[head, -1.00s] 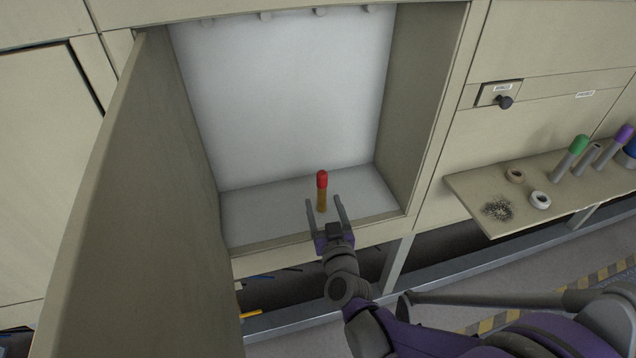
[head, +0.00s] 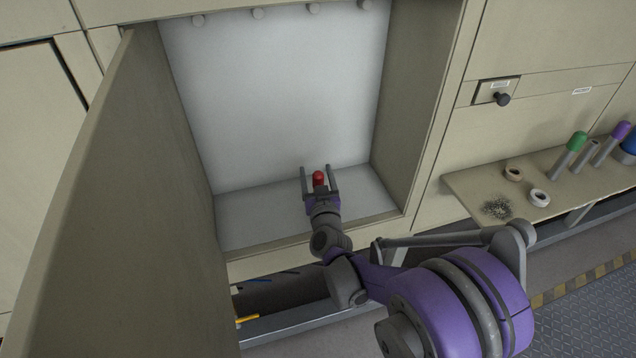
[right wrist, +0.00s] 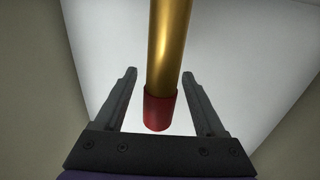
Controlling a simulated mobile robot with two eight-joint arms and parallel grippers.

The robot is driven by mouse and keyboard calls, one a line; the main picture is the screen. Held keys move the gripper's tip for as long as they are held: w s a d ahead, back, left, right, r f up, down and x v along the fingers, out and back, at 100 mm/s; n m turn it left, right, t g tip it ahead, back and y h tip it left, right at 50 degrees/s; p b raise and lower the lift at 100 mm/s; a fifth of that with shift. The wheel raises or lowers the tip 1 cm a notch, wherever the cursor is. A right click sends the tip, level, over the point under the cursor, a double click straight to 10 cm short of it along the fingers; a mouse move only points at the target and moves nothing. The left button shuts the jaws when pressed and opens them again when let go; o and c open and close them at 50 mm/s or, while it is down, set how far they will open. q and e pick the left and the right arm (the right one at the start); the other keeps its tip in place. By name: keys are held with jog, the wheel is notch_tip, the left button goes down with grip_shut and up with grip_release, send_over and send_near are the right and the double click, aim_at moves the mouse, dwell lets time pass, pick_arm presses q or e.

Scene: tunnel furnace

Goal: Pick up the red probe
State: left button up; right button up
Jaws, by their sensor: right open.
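The red probe (head: 318,178) stands in the open white-lined chamber. In the head view only its red cap shows, and my right gripper hides its lower part. My right gripper (head: 319,177) is open, with one finger on each side of the probe and a gap on both sides. The right wrist view shows the probe's gold shaft (right wrist: 168,45) and red end (right wrist: 160,108) between the two fingers (right wrist: 158,88). My left gripper is not in view.
The chamber's open door (head: 130,180) stands on the left. The chamber floor (head: 250,215) is clear around the probe. A shelf (head: 465,187) at right holds two rings, a green-capped probe (head: 572,148) and a purple-capped probe (head: 615,140). A black knob (head: 502,99) sits above it.

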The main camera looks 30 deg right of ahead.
jog(key=shift+w, duration=0.1)
grip_shut()
dwell(0.3)
notch_tip(320, 180, up, 18)
jog(key=p, duration=0.4)
dwell(0.4)
